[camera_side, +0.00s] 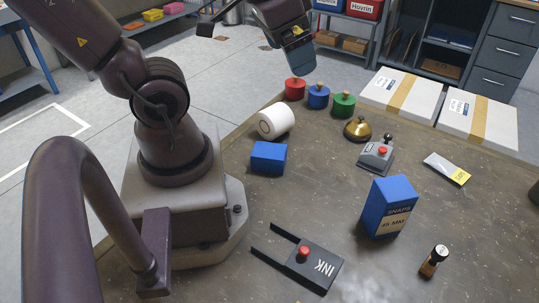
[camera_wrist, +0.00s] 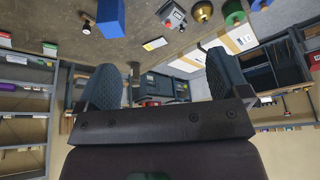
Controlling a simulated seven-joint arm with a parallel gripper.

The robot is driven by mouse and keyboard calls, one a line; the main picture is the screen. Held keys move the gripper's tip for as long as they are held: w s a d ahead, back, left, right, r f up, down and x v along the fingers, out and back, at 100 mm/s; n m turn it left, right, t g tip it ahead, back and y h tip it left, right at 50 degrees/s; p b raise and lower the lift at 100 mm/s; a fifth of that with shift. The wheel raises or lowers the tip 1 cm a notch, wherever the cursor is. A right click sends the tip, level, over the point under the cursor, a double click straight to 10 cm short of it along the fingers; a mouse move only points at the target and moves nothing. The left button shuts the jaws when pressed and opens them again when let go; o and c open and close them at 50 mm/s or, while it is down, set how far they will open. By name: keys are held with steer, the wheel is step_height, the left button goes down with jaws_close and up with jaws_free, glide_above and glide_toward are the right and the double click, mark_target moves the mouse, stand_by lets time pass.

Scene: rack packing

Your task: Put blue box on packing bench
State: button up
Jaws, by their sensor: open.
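A small plain blue box (camera_side: 268,157) lies on the brown bench top (camera_side: 320,165), near my arm's base in the side view. A taller blue box with a printed label (camera_side: 388,205) stands upright on the same bench to the right; it also shows at the top of the wrist view (camera_wrist: 111,18). Which one the task means I cannot tell. My gripper is raised beyond the far edge of the bench, partly cut off at the top of the side view. In the wrist view my gripper (camera_wrist: 164,78) has its fingers wide apart with nothing between them.
Red, blue and green knobbed weights (camera_side: 318,97), a white roll (camera_side: 276,121), a brass bell (camera_side: 357,129) and a grey device (camera_side: 378,155) stand on the bench. White cartons (camera_side: 478,119) lie at the back right.

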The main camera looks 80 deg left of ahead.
steer(key=a+f+n+g, duration=0.1)
steer(key=a+f+g, duration=0.3)
steer(key=a+f, duration=0.15)
steer(key=m+g, duration=0.2)
steer(key=g, duration=0.1)
glide_above(270, 151)
steer(key=w+d+x, duration=0.1)
steer(key=w+x, duration=0.1)
steer(key=x, duration=0.6)
steer(key=f+m, duration=0.1)
steer(key=f, duration=0.3)
steer(key=f+m, duration=0.2)
steer(key=f, duration=0.2)
steer(key=f+m+t, duration=0.1)
steer(key=f+m, duration=0.1)
steer(key=f, duration=0.3)
steer(key=shift+a, duration=0.35)
step_height(270, 151, down, 4)
steer(key=shift+s+d, duration=0.1)
steer(key=shift+f, duration=0.65)
